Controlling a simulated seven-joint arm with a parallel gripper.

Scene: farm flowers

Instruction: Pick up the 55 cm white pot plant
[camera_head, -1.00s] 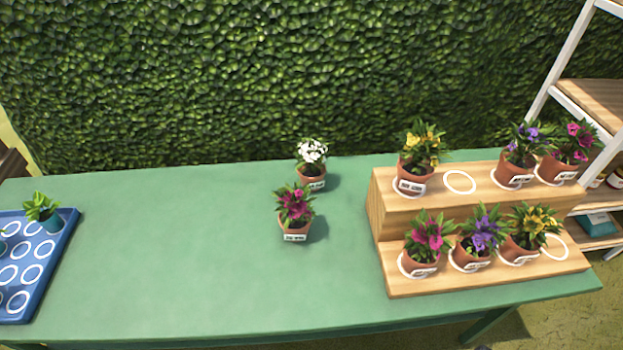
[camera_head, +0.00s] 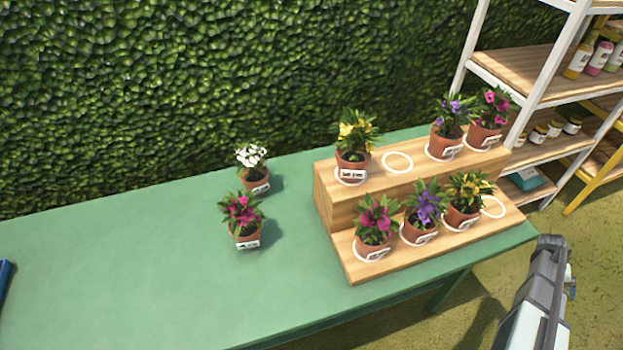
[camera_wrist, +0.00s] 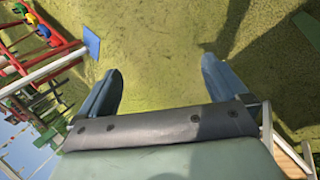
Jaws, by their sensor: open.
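The white-flowered pot plant (camera_head: 253,169) stands upright on the green table near its back edge, in a terracotta pot with a pale label. A magenta-flowered pot plant (camera_head: 242,220) stands just in front of it. My gripper (camera_wrist: 160,85) is in the wrist view with its two fingers apart and nothing between them. It points at bare, mossy ground, away from the plants. In the head view, part of my arm shows at the lower right, off the table's right end. The label text is too small to read.
A two-step wooden stand (camera_head: 345,245) on the right holds several potted plants, with empty white rings on both steps. A hedge (camera_head: 150,80) rises behind. A white shelf rack (camera_head: 530,75) stands beyond the right end.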

